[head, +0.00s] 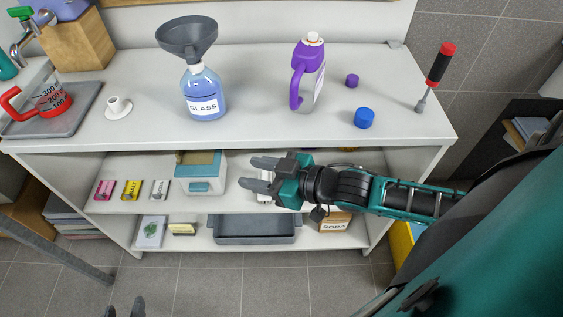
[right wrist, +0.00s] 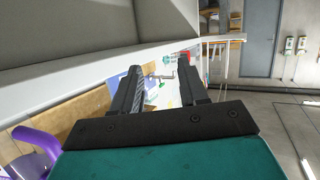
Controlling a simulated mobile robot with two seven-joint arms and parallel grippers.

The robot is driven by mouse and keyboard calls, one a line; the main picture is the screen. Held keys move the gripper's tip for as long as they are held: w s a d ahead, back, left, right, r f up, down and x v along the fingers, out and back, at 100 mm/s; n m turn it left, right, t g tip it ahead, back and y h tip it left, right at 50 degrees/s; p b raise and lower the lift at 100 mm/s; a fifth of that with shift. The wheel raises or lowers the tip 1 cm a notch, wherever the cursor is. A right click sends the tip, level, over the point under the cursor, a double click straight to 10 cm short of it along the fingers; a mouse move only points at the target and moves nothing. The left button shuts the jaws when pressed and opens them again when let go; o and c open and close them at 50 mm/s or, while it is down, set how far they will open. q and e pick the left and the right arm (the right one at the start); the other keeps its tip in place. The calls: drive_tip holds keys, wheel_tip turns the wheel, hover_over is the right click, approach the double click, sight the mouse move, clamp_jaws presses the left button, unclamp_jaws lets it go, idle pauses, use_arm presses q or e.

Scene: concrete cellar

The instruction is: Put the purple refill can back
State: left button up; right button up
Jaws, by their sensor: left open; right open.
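The purple refill can (head: 308,75), with a purple handle and a white-and-orange cap, stands upright on the white worktop (head: 255,90), right of the middle. My right gripper (head: 254,174) is open and empty, below the worktop's front edge at middle-shelf height, lower left of the can and apart from it. Its two fingers also show apart in the right wrist view (right wrist: 162,88), where a curved purple part (right wrist: 38,143) shows at the lower left. My left gripper (head: 125,308) shows only its fingertips at the bottom edge, apart with nothing between them.
A GLASS bottle (head: 204,95) with a funnel (head: 186,36) stands left of the can. A purple cap (head: 352,80), blue cap (head: 364,118) and screwdriver (head: 437,70) are right of it. The middle shelf holds small boxes and a teal-lidded box (head: 200,172); a grey tray (head: 254,232) is below.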

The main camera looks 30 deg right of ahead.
drive_tip(key=s+f+m+g+h, duration=0.1)
drive_tip(key=s+f+m+h, duration=0.3)
drive_tip(key=s+f, duration=0.3)
wheel_tip(320, 180, down, 4)
drive_tip(key=shift+s+d+r+m+h, duration=0.15)
drive_tip(key=shift+d+m+h, duration=0.25)
drive_tip(key=shift+h, duration=0.5)
